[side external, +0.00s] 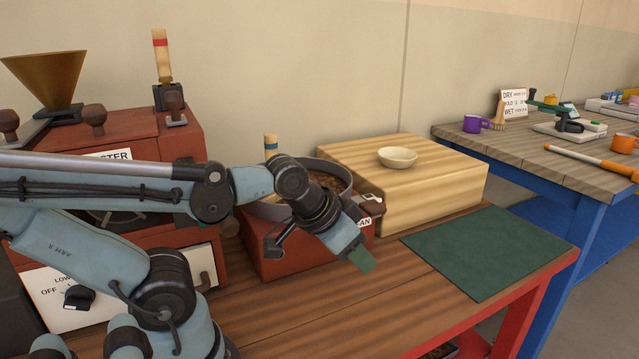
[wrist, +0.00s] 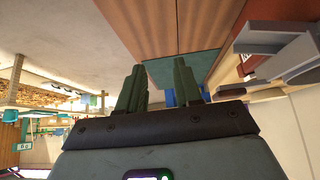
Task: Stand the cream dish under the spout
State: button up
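The cream dish (side external: 397,158) sits upright and looks empty on top of the pale wooden block (side external: 345,152). A small metal spout (side external: 371,199) juts from the right side of the red box with the round pan, above a partly hidden label. My gripper (side external: 360,257) hangs in front of that box, low over the wooden bench, left of the green mat and well apart from the dish. In the wrist view its two green fingers (wrist: 160,88) stand apart with nothing between them. A grey metal channel at the right of that view may be the spout. I cannot make out the dish there.
A green mat (side external: 490,252) lies bare on the bench's right end. The red roaster (side external: 175,135) with a brass funnel (side external: 45,78) stands at left. A second, blue-legged table (side external: 530,150) holds a purple mug (side external: 472,124), an orange mug and a scale. Bench front is clear.

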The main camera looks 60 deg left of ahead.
jog(key=shift+r, duration=0.1)
notch_tip(320, 180, up, 10)
jog(key=w+a+r+m+t+y, duration=0.2)
jog(key=w+a+m+y, duration=0.1)
jog(key=w+a+m, duration=0.6)
jog(key=w+a+f+m+t+y, duration=0.1)
jog(key=w+a+m+y, duration=0.1)
jog(key=w+a+m, duration=0.4)
jog(key=w+a+f+m+y, duration=0.1)
jog(key=w+a+m+y, duration=0.2)
jog(key=a, duration=0.5)
jog(key=w+a+f+m+t, duration=0.1)
jog(key=w+a+m, duration=0.3)
jog(key=a+m, duration=0.3)
notch_tip(320, 180, down, 4)
jog(key=shift+a+r+n, duration=0.1)
jog(key=shift+n, duration=0.4)
jog(key=shift+w+a+f, duration=0.2)
jog(key=shift+w+f, duration=0.05)
jog(key=shift+f, duration=0.1)
jog(key=shift+r+x, duration=0.1)
jog(key=shift+x, duration=2.7)
jog(key=shift+r+x, duration=0.15)
jog(key=shift+x, duration=2.6)
jog(key=shift+w+d, duration=0.1)
jog(key=shift+w, duration=0.1)
jog(key=shift+c, duration=0.4)
